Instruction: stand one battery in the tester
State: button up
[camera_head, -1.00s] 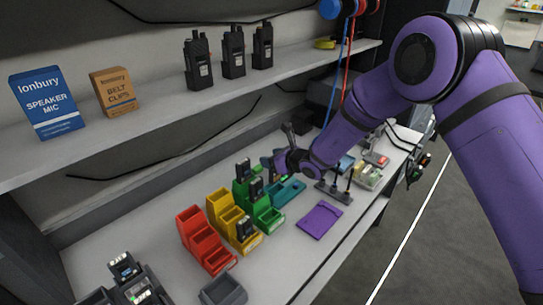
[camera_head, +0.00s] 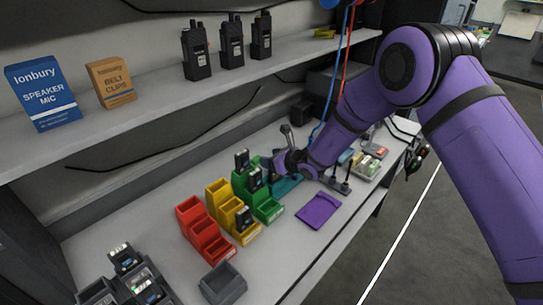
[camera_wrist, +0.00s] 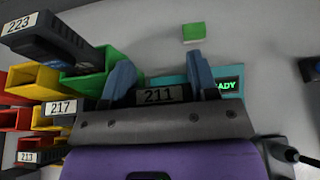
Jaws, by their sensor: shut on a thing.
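My gripper (camera_head: 279,166) is over the teal tester (camera_head: 286,188), low above the bench. In the wrist view its two blue-grey fingers (camera_wrist: 160,82) are shut on a battery (camera_wrist: 163,95) labelled 211. The tester (camera_wrist: 229,73) shows there behind the fingers, with a lit screen (camera_wrist: 229,86) reading "READY" in part. The battery's lower end is hidden, so I cannot tell whether it touches the tester. Other dark batteries stand in the bins: 223 (camera_wrist: 50,40), 217 (camera_wrist: 60,107) and 213 (camera_wrist: 40,156).
Green (camera_head: 268,210), yellow (camera_head: 215,200) and red (camera_head: 206,237) bins stand left of the tester. A purple mat (camera_head: 318,210) lies in front. A grey bin (camera_head: 223,284) and a charger (camera_head: 127,284) are at front left. A shelf (camera_head: 150,95) with radios overhangs the back.

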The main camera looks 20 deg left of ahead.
jog(key=shift+f, duration=1.5)
jog(key=shift+f, duration=0.2)
jog(key=o, duration=1.1)
jog(key=shift+c, duration=0.2)
jog(key=shift+d, duration=0.1)
jog(key=v, duration=1)
jog(key=shift+s+d, duration=0.25)
jog(key=shift+r, duration=0.1)
